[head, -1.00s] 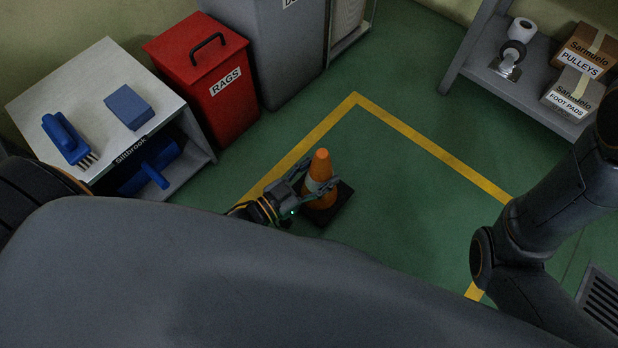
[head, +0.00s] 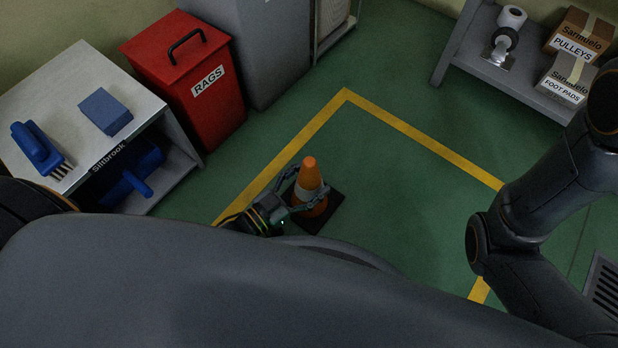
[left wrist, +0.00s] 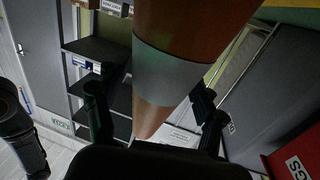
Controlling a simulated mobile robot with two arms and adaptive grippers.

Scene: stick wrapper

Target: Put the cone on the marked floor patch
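The orange cone (head: 309,173) with a grey band and a dark square base stands upright on the green floor, inside the yellow-outlined floor patch (head: 408,136), near its left line. In the left wrist view the cone (left wrist: 168,68) fills the middle, with its narrow end towards the gripper. My left gripper (head: 306,191) is around the cone, one finger on each side. In the left wrist view its fingers (left wrist: 155,105) are spread, with gaps between them and the cone. My right arm shows at the right, but its gripper is out of view.
A red RAGS bin (head: 187,80) and a grey cabinet (head: 265,45) stand behind the left line. A bench (head: 75,80) with a blue brush (head: 38,148) and blue block (head: 106,111) is at left. A shelf (head: 480,67) with boxes is back right. The patch's middle is clear.

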